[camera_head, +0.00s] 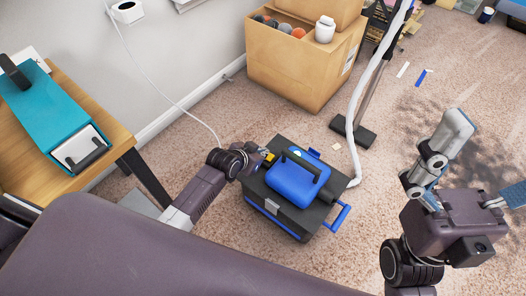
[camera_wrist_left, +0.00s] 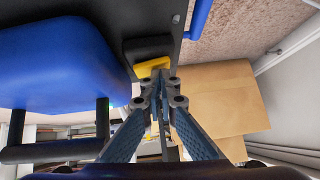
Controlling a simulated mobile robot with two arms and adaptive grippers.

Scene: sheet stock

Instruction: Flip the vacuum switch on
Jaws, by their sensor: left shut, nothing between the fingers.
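The vacuum (camera_head: 312,205) is a dark box with a blue top and a black handle, standing on the carpet in the middle of the head view. Its yellow switch (camera_wrist_left: 152,67) sits in a black housing beside the blue top in the left wrist view. My left gripper (camera_wrist_left: 157,80) is shut and empty, its fingertips right at the yellow switch. I cannot tell whether they touch it. In the head view my left gripper (camera_head: 262,158) is at the vacuum's left rear side. My right arm (camera_head: 440,200) is at the right, away from the vacuum; its fingertips are not clear.
A cardboard box (camera_head: 290,75) with several balls and a white bottle stands behind the vacuum. A pale hose (camera_head: 362,90) and floor head (camera_head: 354,132) are right of it. A wooden table (camera_head: 95,105) with a teal case (camera_head: 50,110) is at left.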

